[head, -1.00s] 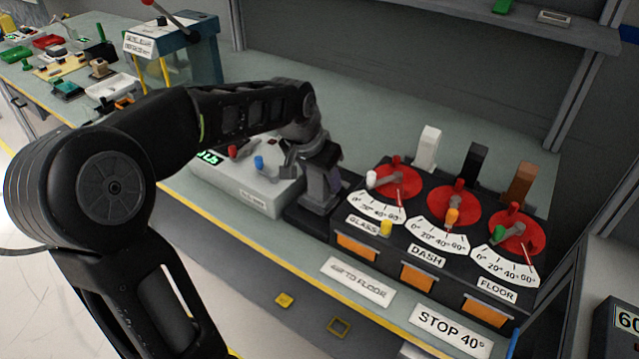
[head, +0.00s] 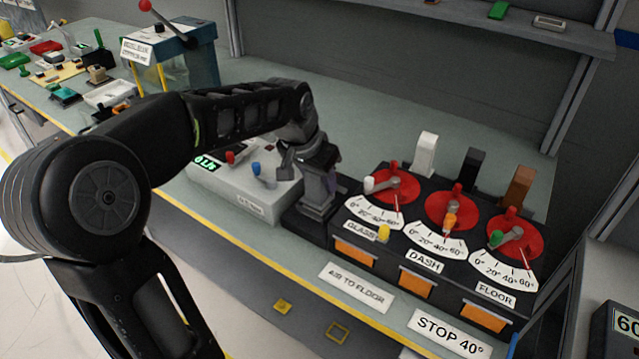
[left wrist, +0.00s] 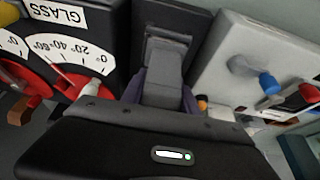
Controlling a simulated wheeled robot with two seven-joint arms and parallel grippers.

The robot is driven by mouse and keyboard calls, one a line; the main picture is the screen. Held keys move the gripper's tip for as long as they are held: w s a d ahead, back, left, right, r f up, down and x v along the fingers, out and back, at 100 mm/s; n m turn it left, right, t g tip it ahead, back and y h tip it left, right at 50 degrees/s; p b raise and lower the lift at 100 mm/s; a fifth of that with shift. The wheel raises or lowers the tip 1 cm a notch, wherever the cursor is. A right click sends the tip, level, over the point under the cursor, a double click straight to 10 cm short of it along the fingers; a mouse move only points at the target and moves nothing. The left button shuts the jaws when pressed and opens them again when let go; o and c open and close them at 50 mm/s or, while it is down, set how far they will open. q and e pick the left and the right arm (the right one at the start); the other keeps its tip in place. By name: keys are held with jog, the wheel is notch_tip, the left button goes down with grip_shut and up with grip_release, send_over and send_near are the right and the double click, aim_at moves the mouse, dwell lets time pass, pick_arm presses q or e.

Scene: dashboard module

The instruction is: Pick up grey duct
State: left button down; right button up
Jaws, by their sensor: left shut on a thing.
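The grey duct (head: 316,196) is a short grey upright piece at the left end of the black dashboard module. My left gripper (head: 320,172) comes down on it from above and is shut on its upper part. In the left wrist view the duct (left wrist: 165,68) shows beyond the dark gripper body, between the fingers, over a dark square base. The gripper hides part of the duct in both views. I cannot tell whether the duct is clear of its base. My right gripper is not in view.
The module's red dials (head: 452,207) and levers stand close right of the duct. A white box (head: 245,185) with red and blue knobs is close on its left. A white post (head: 426,152), a black post and a brown post stand behind the dials. The bench behind is clear.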

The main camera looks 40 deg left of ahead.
pick_arm(q)
notch_tip(320, 180, up, 9)
jog(key=shift+r, duration=0.1)
dwell(0.7)
